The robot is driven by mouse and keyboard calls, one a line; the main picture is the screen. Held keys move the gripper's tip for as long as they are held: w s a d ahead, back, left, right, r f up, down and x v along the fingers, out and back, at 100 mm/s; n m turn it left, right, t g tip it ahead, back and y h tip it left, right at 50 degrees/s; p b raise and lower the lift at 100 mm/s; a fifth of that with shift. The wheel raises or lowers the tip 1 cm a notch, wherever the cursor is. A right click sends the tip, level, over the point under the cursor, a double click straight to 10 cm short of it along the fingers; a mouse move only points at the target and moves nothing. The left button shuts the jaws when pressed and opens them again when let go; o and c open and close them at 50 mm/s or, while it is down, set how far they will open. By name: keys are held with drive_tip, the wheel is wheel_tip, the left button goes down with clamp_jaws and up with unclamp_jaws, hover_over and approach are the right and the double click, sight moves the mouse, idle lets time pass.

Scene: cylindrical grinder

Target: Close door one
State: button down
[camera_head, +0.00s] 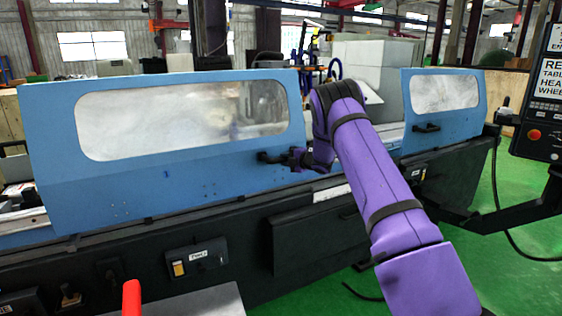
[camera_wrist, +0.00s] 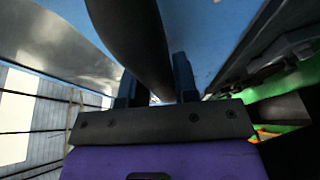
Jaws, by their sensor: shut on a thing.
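The large blue left door (camera_head: 120,185) has a long window and a black handle (camera_head: 270,157) near its right edge. I take it as door one; its small mark is too small to read surely. My gripper (camera_head: 292,158) is at this handle, its fingers partly hidden by the wrist. In the wrist view, a dark bar (camera_wrist: 135,35), which I take as the handle, runs between the two fingers of my gripper (camera_wrist: 155,88), shut on it. The blue right door (camera_head: 445,108) stands apart from the left one, with a gap between.
The right door has its own black handle (camera_head: 427,127). A control panel (camera_head: 540,110) on a black arm stands at the right. The black machine base (camera_head: 320,240) runs below the doors.

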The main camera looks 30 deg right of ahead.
drive_tip(key=shift+s+d, duration=0.1)
drive_tip(key=shift+d, duration=0.2)
drive_tip(key=c, duration=0.9)
unclamp_jaws()
drive_tip(key=shift+d, duration=0.1)
drive_tip(key=v, duration=1)
drive_tip(key=shift+s, duration=0.3)
drive_tip(key=shift+r, duration=0.1)
